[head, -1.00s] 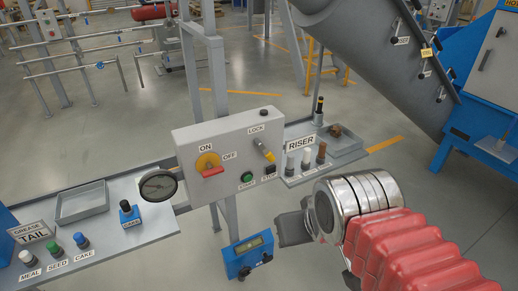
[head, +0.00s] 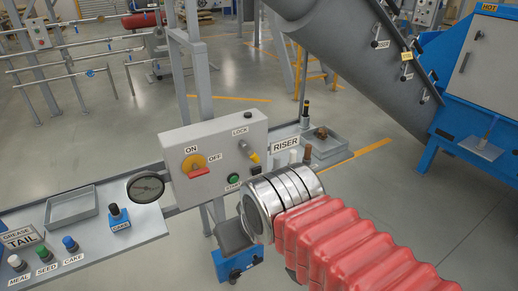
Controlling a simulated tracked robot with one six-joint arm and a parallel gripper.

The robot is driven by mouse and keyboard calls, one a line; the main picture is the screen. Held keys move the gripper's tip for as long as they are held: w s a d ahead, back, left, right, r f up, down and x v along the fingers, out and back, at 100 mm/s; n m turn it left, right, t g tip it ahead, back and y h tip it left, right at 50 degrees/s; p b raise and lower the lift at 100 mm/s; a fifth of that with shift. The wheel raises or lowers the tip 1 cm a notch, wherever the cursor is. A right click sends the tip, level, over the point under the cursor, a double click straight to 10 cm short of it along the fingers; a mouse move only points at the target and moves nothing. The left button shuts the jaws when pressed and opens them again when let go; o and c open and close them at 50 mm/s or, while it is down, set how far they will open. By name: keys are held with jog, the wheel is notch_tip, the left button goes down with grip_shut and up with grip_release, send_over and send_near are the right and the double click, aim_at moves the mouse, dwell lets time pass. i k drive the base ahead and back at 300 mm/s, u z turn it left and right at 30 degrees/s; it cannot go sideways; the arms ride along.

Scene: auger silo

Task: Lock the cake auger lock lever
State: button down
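A grey control box (head: 212,172) stands in the middle of the head view. At its upper right is the lock lever (head: 249,151), a grey stem with a yellow tip pointing down to the right, under a LOCK label. A red handle on a yellow disc (head: 194,164) sits left of it, between ON and OFF labels.
A green button (head: 233,181) and a black button sit under the lever. A large grey tube (head: 375,62) slopes behind.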

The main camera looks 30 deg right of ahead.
aim_at(254, 156)
jog(key=z, duration=0.05)
jog(key=i, duration=0.95)
jog(key=u, duration=0.05)
